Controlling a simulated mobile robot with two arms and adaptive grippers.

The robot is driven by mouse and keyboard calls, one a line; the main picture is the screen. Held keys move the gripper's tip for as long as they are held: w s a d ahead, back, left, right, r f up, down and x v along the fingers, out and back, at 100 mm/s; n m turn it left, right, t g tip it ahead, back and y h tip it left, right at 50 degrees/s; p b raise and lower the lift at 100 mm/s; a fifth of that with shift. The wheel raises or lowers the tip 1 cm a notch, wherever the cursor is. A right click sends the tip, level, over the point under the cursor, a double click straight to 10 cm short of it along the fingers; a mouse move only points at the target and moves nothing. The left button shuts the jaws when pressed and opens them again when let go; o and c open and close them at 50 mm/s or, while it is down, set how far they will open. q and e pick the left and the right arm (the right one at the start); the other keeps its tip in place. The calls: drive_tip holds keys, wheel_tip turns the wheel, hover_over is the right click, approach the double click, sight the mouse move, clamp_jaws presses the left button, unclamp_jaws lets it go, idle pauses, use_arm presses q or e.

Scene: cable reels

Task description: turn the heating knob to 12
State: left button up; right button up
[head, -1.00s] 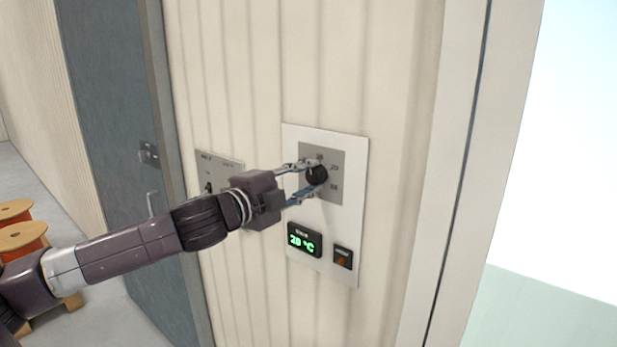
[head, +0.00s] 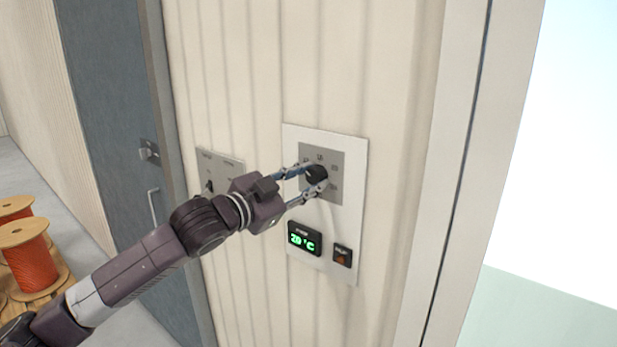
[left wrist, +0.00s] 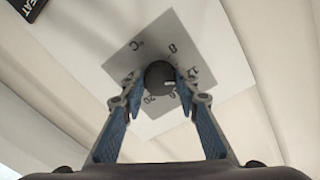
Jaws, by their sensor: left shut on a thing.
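The heating knob (head: 316,174) is a small round black dial on a grey square plate (head: 337,160), set in a white wall panel. My left gripper (head: 314,178) is shut on it, one finger on each side. In the left wrist view the knob (left wrist: 160,76) sits between the blue-grey fingertips (left wrist: 160,86). Its white mark points to the right in that view, on the side of the 12 and 16 labels; the fingers partly cover the numbers. The display (head: 304,239) below reads 20 °C in green. My right gripper is not in view.
A small switch (head: 342,255) with an orange mark is beside the display. Another grey switch plate (head: 222,172) is to the left, behind my gripper. A grey door (head: 110,120) and orange cable reels (head: 30,262) are further left. A bright opening is at right.

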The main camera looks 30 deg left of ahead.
use_arm(q)
drive_tip(key=shift+f+n, duration=0.1)
drive_tip(key=shift+n, duration=0.3)
drive_tip(key=o, duration=1.2)
drive_tip(key=shift+c, duration=0.2)
drive_tip(key=shift+s+a, duration=0.1)
drive_tip(key=shift+s, duration=0.7)
drive_tip(key=s+a, duration=0.1)
drive_tip(key=s, duration=0.9)
drive_tip(key=shift+s, duration=0.2)
drive_tip(key=shift+a, duration=0.1)
